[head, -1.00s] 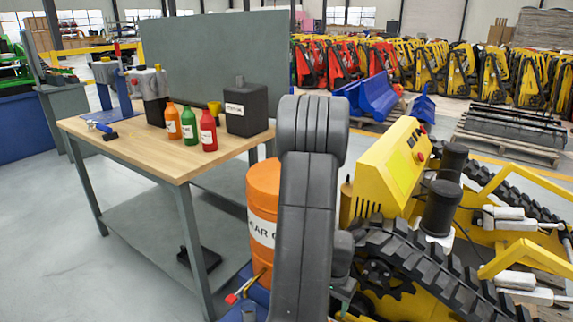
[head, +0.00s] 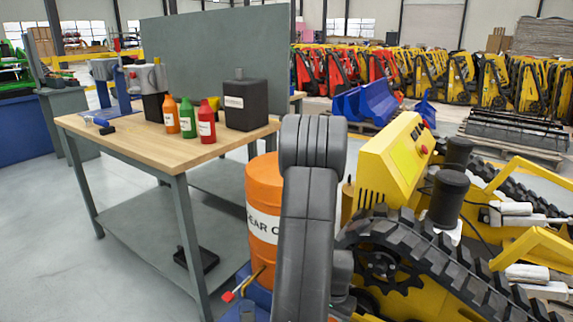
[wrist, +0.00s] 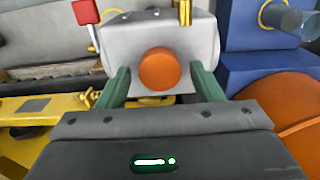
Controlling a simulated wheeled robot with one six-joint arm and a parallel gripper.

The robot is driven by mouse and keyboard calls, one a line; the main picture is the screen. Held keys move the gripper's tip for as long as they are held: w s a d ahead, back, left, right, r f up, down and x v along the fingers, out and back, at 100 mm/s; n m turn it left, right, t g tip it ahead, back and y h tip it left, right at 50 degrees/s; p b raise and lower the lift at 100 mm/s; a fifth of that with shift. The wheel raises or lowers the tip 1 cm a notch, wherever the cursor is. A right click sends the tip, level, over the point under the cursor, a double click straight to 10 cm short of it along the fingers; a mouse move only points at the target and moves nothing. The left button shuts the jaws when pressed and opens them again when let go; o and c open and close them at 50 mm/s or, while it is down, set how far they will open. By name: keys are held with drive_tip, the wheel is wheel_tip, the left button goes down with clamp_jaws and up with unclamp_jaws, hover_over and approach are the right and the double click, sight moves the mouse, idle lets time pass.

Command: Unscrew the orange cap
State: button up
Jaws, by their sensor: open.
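The orange cap (wrist: 159,69) is a round disc on the front face of a light grey, rounded housing (wrist: 205,37) in the wrist view. My gripper (wrist: 160,79) is open, with one green finger on each side of the cap. Gaps show between the fingers and the cap. The fingertips are at or close to the face of the housing; I cannot tell if they touch it. In the head view my own arm fills the middle, and neither the cap nor my gripper can be made out.
A red knob (wrist: 86,12) and a brass fitting (wrist: 185,12) stand by the housing. A blue block (wrist: 250,70) is at its right. In the head view an orange drum (head: 264,180), a workbench (head: 175,150) and a yellow tracked machine (head: 385,165) surround my arm.

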drive_tip(key=c, duration=0.8)
drive_tip(key=n, duration=0.7)
drive_tip(key=shift+n, duration=1.4)
drive_tip(key=n, duration=0.4)
drive_tip(key=shift+n, duration=0.3)
drive_tip(key=n, duration=0.5)
